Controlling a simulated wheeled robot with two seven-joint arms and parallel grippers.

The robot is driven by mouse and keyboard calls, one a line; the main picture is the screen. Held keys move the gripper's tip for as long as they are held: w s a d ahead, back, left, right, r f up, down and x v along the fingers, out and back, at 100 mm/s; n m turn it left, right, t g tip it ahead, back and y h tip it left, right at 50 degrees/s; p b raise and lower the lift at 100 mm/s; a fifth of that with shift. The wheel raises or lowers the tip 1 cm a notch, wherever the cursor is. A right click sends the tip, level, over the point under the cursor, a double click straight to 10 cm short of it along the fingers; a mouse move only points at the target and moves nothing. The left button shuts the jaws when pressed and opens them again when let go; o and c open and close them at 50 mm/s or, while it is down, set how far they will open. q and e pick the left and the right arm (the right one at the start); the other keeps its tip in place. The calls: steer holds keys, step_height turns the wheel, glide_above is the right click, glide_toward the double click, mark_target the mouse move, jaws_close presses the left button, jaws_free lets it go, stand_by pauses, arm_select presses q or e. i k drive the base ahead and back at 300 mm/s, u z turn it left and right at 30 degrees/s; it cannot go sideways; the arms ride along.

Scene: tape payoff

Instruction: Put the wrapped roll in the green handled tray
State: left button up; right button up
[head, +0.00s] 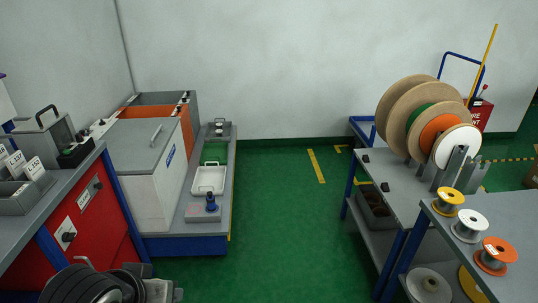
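The green tray (215,152) sits on the low grey bench along the left, behind a white handled tray (208,180). It is small in view, and I cannot make out its handles or anything inside it. I cannot pick out a wrapped roll with certainty. Several spools show at the right, but none looks clearly wrapped.
The low bench (222,215) also carries a blue-knobbed device (211,202). A red cabinet (95,222) stands at the left. Large reels (405,105) and small spools (469,226) stand on the right tables. The green floor (290,225) between is clear.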

mark_target(215, 153)
steer(key=z, duration=0.15)
steer(key=i, duration=5.4)
steer(key=z, duration=1.5)
steer(key=i, duration=0.85)
steer(key=u, duration=3.95)
steer(key=i, duration=0.55)
